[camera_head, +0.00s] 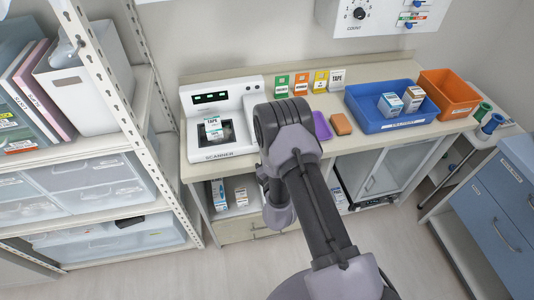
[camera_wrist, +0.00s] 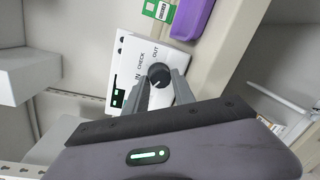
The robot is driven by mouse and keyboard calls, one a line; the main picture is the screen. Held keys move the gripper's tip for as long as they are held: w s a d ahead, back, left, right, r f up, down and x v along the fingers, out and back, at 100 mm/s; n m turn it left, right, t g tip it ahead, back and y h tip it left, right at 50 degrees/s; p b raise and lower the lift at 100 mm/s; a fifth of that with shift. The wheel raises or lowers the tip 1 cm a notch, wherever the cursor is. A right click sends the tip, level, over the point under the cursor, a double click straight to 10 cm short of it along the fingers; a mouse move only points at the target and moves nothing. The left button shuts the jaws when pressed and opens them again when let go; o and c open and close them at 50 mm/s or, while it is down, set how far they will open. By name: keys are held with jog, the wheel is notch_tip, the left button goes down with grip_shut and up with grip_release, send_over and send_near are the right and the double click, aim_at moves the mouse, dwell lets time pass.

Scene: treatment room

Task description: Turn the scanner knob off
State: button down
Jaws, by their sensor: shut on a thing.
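The scanner (camera_head: 187,97) is a white machine at the left end of the counter, with green lit displays and a dark scanning bed. Its white panel also shows in the wrist view (camera_wrist: 127,62), with the words IN, CHECK and OUT around a round black knob (camera_wrist: 159,73). I see no OFF mark there. My gripper (camera_wrist: 161,83) has its two grey fingers on either side of the knob, shut on it. In the head view my arm hides the gripper and most of the scanner's right side.
A purple tray (camera_head: 322,126) and an orange block (camera_head: 341,124) lie right of my arm. Further right are a blue bin (camera_head: 368,121) with boxes and an orange bin (camera_head: 447,91). A shelf rack (camera_head: 128,95) stands close on the left.

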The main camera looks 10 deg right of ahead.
jog(key=shift+n, duration=1)
jog(key=shift+w+h+b, duration=0.1)
jog(key=shift+h+b, duration=0.2)
jog(key=c, duration=1.1)
grip_release()
jog(key=shift+o, duration=0.2)
